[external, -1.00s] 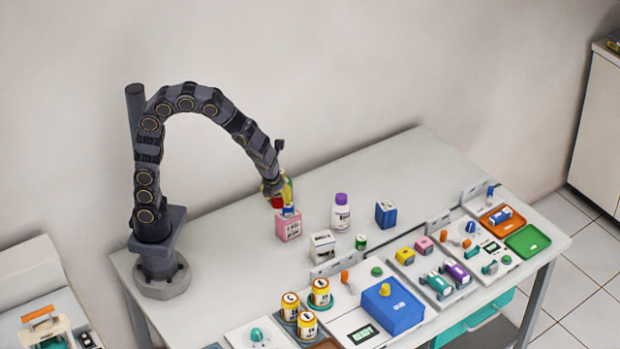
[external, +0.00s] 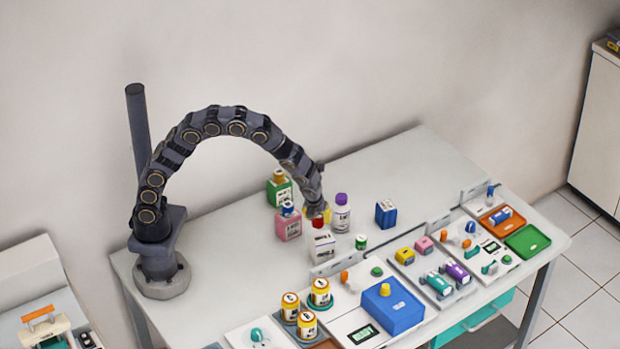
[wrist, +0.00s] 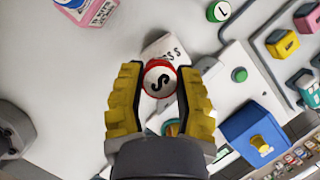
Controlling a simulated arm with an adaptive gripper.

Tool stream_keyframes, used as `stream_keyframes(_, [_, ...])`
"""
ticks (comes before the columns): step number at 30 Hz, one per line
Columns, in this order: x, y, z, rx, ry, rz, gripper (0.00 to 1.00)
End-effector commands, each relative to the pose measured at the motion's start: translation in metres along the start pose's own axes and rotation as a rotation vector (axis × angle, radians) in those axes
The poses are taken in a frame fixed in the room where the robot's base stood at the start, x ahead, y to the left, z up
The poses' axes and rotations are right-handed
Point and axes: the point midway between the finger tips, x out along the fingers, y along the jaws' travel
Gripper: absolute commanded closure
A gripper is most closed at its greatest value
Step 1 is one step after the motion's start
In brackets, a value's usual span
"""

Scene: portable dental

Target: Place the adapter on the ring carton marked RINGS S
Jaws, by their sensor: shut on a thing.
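The adapter is a red round piece with a white top marked S (wrist: 158,78). My gripper (wrist: 160,73) is shut on it, with a yellow-padded finger on each side. In the external view my gripper (external: 318,211) points down with the red adapter (external: 317,222) below it. The white ring carton (external: 322,245) stands upright on the bench just under the adapter. In the wrist view the carton (wrist: 164,47) shows partly behind the adapter, its lettering ending in S. I cannot tell whether adapter and carton touch.
A purple-capped bottle (external: 341,214) and small green canister (external: 361,241) stand close right. The bench behind them is clear.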

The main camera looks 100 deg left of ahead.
Motion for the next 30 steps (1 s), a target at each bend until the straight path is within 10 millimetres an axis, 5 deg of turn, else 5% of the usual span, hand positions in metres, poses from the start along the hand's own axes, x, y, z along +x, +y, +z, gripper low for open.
stream_keyframes(15, [0.044, -0.011, -0.011, 0.001, -0.001, 0.001, 1.0])
stream_keyframes(26, [0.048, -0.011, -0.013, 0.0, -0.001, 0.0, 1.0])
stream_keyframes(27, [0.047, -0.011, -0.013, 0.0, -0.001, 0.0, 0.54])
stream_keyframes(28, [0.047, -0.011, -0.013, 0.0, -0.001, 0.0, 0.44])
stream_keyframes(30, [0.047, -0.011, -0.013, 0.0, -0.001, 0.0, 0.44])
